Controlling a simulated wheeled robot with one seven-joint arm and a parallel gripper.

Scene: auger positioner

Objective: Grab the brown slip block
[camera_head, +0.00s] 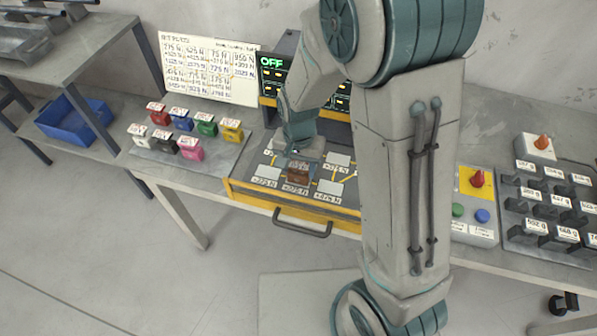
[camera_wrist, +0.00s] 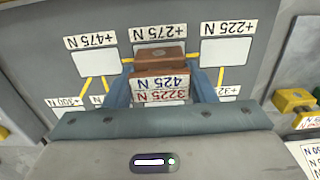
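The brown slip block (camera_wrist: 160,63) sits on the slotted panel, over the slot marked +275 N in the wrist view. A white label on it reads 425 N and 3225 N. In the head view the brown block (camera_head: 298,173) shows just below my gripper (camera_head: 298,152). In the wrist view the two blue-grey fingers of my gripper (camera_wrist: 161,82) stand on either side of the block, very close to it. Whether they touch its sides cannot be told.
A yellow-edged drawer unit (camera_head: 290,205) carries the panel. Several colored blocks (camera_head: 183,127) stand on a plate to the left. A red-knobbed control box (camera_head: 476,197) and grey weights (camera_head: 548,212) are at right. A screen (camera_head: 272,63) behind reads OFF.

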